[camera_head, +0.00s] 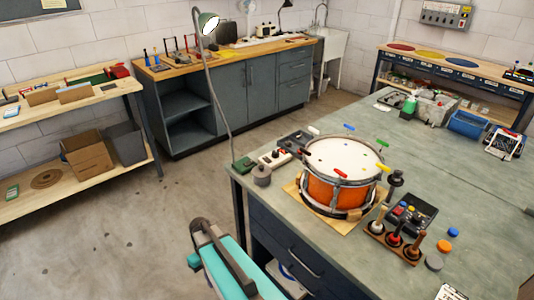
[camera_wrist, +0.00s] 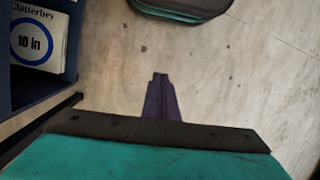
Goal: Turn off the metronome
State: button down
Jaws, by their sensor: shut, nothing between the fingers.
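I cannot pick out the metronome for certain. On the bench (camera_head: 465,190), a dark device with coloured buttons (camera_head: 410,215) lies right of the orange drum (camera_head: 335,187). A pale box with a red button (camera_head: 275,157) and a dark box (camera_head: 297,141) lie left of the drum, close to a small grey round object (camera_head: 262,176). Which of these is the metronome, and any switch on it, is too small to tell. My gripper (camera_wrist: 160,80) is shut and empty in the wrist view, pointing over bare floor, away from the bench top.
A lamp (camera_head: 208,22) on a thin pole rises at the bench's left corner. Several upright mallets (camera_head: 395,240) stand in a wooden holder at the front. A boxed item (camera_wrist: 35,40) sits in a dark compartment beside my gripper. The floor (camera_head: 110,240) on the left is clear.

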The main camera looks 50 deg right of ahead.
jog(key=w+d+r+t, duration=0.2)
jog(key=w+d+r, duration=0.8)
jog(key=d+r, duration=0.15)
jog(key=w+d+r+t, duration=0.1)
jog(key=d+r, duration=0.5)
jog(key=d, duration=0.1)
jog(key=w+d+r+t, duration=0.1)
jog(key=d+r, duration=0.6)
jog(key=d+r+t, duration=0.1)
jog(key=d+r, duration=0.6)
jog(key=shift+w+d+r+m+h, duration=0.15)
jog(key=shift+w+d+m+h, duration=0.15)
jog(key=shift+w+d+h, duration=0.1)
jog(key=s+d+r+t+h, duration=0.1)
jog(key=s+d+r, duration=0.3)
jog(key=d+r, duration=0.6)
notch_tip(320, 180, up, 3)
jog(key=shift+s+d+f+m+p, duration=0.1)
jog(key=shift+s+d+m+p, duration=0.1)
jog(key=shift+d+m+p, duration=0.2)
jog(key=shift+f, duration=0.1)
jog(key=p, duration=0.3)
send_near(265, 157)
jog(key=shift+x, duration=0.9)
jog(key=shift+p+x, duration=0.8)
jog(key=shift+x, duration=1.4)
jog(key=shift+s, duration=0.2)
